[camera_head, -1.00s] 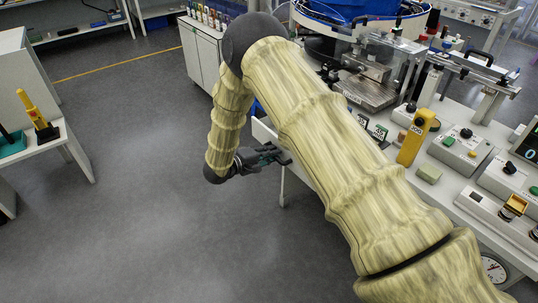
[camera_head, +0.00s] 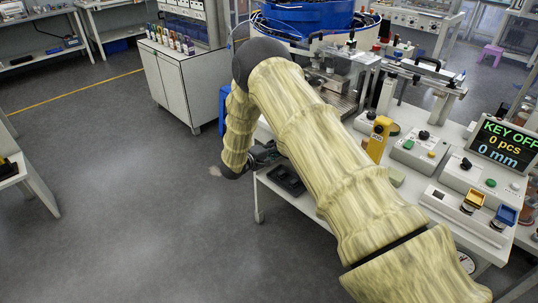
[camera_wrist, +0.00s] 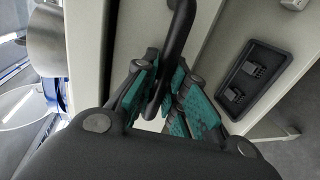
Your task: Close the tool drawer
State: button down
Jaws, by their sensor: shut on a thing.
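My gripper (camera_head: 262,158) is at the left edge of the workbench, below the bent arm. In the wrist view my gripper (camera_wrist: 166,78) has its teal-padded fingers closed around a black bar handle (camera_wrist: 180,30). The handle stands in front of a pale panel (camera_wrist: 205,22), which looks like the tool drawer's front. My arm hides most of the drawer in the head view; only a pale edge (camera_head: 263,131) shows beside it. How far the drawer stands open I cannot tell.
A black tray (camera_head: 287,181) lies on the workbench (camera_head: 312,207) close to my gripper; it also shows in the wrist view (camera_wrist: 252,78). A yellow device (camera_head: 378,138) and control boxes (camera_head: 418,152) stand right of my arm. Open floor (camera_head: 150,200) lies to the left.

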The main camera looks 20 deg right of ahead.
jog(key=shift+w+d+r, duration=0.1)
jog(key=shift+d, duration=0.15)
jog(key=c, duration=1.5)
grip_release()
jog(key=shift+d, duration=0.15)
jog(key=shift+o, duration=0.2)
jog(key=v, duration=1.2)
